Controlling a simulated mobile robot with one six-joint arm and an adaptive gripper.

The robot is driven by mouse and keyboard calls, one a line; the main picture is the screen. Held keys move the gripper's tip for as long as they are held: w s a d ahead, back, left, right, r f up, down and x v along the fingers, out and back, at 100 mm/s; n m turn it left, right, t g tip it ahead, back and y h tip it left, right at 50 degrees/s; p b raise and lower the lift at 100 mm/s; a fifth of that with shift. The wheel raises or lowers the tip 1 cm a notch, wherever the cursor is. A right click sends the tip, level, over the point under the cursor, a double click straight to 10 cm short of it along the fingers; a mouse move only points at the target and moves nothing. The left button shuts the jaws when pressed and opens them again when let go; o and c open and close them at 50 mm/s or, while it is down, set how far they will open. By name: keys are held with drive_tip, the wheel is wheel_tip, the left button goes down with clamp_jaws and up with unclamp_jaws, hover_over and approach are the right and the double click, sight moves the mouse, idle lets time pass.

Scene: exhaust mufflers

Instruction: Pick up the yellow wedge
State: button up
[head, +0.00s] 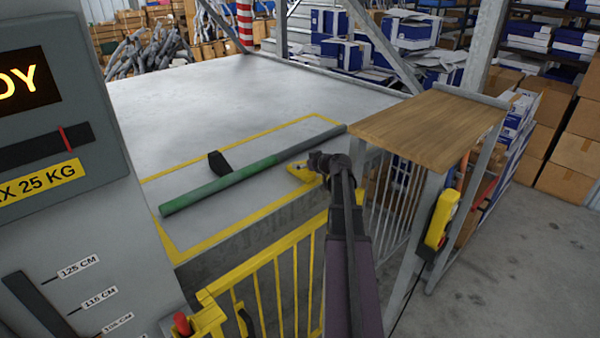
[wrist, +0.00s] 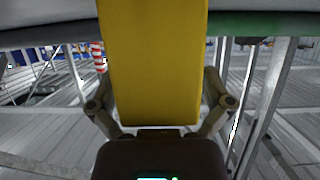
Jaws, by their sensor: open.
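The yellow wedge (head: 299,172) lies on the grey platform beside the long green and grey pipe (head: 250,172), on its near side. My gripper (head: 321,165) is at the right end of the wedge and hides part of it. In the wrist view the wedge (wrist: 152,50) fills the middle as a broad yellow block, reaching in between the fingers of my gripper (wrist: 157,88). One finger stands on each side of it. The gripper is open; whether a finger touches the wedge I cannot tell.
A black wedge (head: 219,164) sits on the pipe's far side. A yellow railing (head: 275,285) runs along the platform's near edge. A wooden-topped stand (head: 430,128) is close on the right.

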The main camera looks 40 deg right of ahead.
sight(303, 162)
drive_tip(key=c, duration=1.2)
drive_tip(key=shift+c, duration=0.2)
drive_tip(key=shift+r+p, duration=0.3)
drive_tip(key=shift+r, duration=0.05)
drive_tip(key=shift+c, duration=0.5)
wheel_tip(303, 162, up, 2)
drive_tip(key=shift+r+p, duration=0.2)
drive_tip(key=shift+p, duration=1.05)
drive_tip(key=s+a+r+p, duration=0.2)
drive_tip(key=s+a, duration=0.7)
drive_tip(key=s, duration=0.4)
drive_tip(key=shift+a, duration=0.2)
